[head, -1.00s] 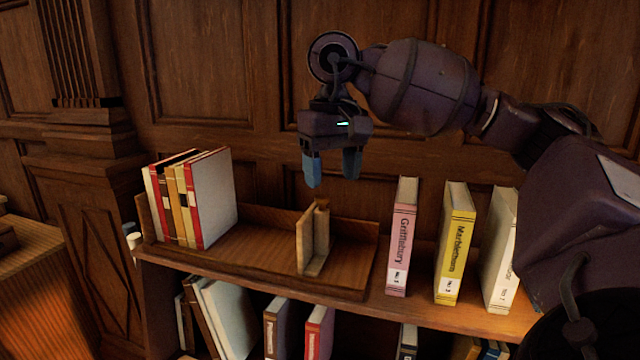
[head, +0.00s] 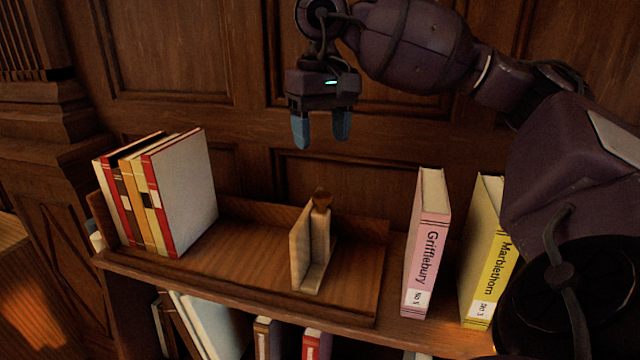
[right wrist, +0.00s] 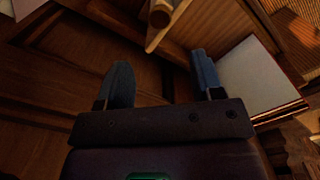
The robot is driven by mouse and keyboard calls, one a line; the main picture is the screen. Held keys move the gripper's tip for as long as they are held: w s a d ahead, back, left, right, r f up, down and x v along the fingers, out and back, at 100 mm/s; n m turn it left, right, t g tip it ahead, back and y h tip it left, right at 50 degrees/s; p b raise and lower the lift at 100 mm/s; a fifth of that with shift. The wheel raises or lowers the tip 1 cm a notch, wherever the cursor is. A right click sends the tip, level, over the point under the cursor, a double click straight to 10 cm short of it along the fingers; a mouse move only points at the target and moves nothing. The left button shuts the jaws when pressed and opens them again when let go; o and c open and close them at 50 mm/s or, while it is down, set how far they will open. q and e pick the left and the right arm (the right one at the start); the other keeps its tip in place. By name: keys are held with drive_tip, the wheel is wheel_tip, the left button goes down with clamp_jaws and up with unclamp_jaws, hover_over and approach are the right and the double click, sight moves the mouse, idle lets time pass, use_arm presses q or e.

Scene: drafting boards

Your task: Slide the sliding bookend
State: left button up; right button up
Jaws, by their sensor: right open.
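The sliding bookend (head: 311,250) is a light wooden upright with a foot and a darker knob on top. It stands in a wooden tray (head: 255,240) on top of the bookcase, with bare tray floor on both sides. My right gripper (head: 321,140) hangs above the bookend, pointing down, apart from it, open and empty. In the right wrist view the two blue fingers (right wrist: 160,85) are spread, and the bookend (right wrist: 160,20) shows at the top, beyond them. My left gripper is not in view.
Several books (head: 170,195) lean together at the tray's left end. A panelled wall (head: 180,50) rises behind. More books fill the shelf below.

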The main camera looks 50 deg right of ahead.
sight(322, 194)
wheel_tip(322, 194, down, 11)
drive_tip(key=shift+s+r, duration=0.1)
drive_tip(key=shift+r, duration=0.1)
idle(0.3)
drive_tip(key=shift+c, duration=0.4)
clamp_jaws()
